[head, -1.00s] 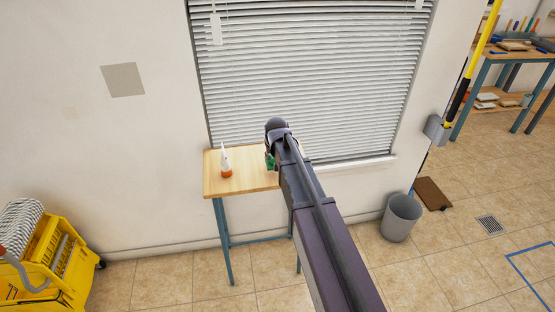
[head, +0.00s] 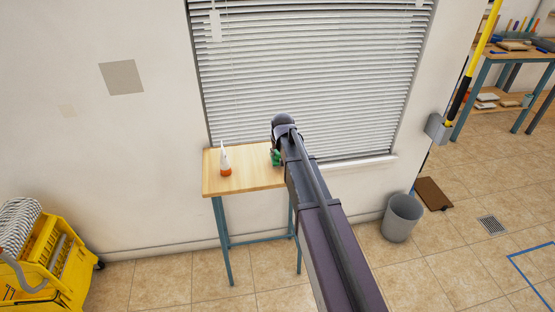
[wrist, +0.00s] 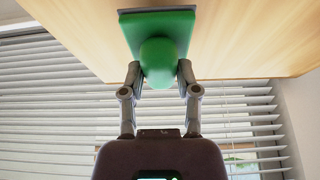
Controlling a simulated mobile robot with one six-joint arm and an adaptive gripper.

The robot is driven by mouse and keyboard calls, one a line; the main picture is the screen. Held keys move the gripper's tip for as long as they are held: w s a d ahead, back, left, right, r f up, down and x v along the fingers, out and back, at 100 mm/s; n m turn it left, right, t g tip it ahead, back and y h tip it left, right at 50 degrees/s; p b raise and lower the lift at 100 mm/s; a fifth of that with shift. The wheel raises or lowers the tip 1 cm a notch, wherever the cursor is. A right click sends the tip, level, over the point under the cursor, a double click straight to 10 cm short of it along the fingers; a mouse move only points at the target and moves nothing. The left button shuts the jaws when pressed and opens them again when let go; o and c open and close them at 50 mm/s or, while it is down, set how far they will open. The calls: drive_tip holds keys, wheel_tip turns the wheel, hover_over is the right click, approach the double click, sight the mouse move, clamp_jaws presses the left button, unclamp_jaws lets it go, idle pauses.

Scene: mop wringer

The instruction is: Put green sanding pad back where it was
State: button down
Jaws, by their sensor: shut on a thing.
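The green sanding pad (wrist: 158,25) shows at the top of the wrist view, with a rounded green knob (wrist: 157,62) and a dark, flat base. My gripper (wrist: 160,72) is shut on the knob, one finger on each side. In the wrist view the pad lies against the wooden tabletop (wrist: 240,35); I cannot tell whether it touches or hovers just above. In the head view, only a bit of the green pad (head: 276,158) shows beside my arm, at the right part of the small table (head: 240,181). My arm hides the rest.
A white bottle with an orange base (head: 225,160) stands on the table, left of the pad. Window blinds (head: 310,75) rise behind. A grey bin (head: 402,216) stands on the floor at right; a yellow mop bucket (head: 50,262) is at lower left.

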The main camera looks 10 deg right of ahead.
drive_tip(key=shift+f+b, duration=0.8)
drive_tip(key=shift+f, duration=0.35)
drive_tip(key=shift+f, duration=0.1)
drive_tip(key=shift+c, duration=1.7)
unclamp_jaws()
drive_tip(key=shift+r, duration=0.2)
drive_tip(key=p+v, duration=1.1)
drive_tip(key=v, duration=0.1)
drive_tip(key=s+f+g, duration=0.1)
drive_tip(key=s+g, duration=0.3)
drive_tip(key=s, duration=2)
drive_tip(key=shift+s+a+f+g, duration=0.15)
drive_tip(key=shift+f+g, duration=0.1)
drive_tip(key=shift+g, duration=0.05)
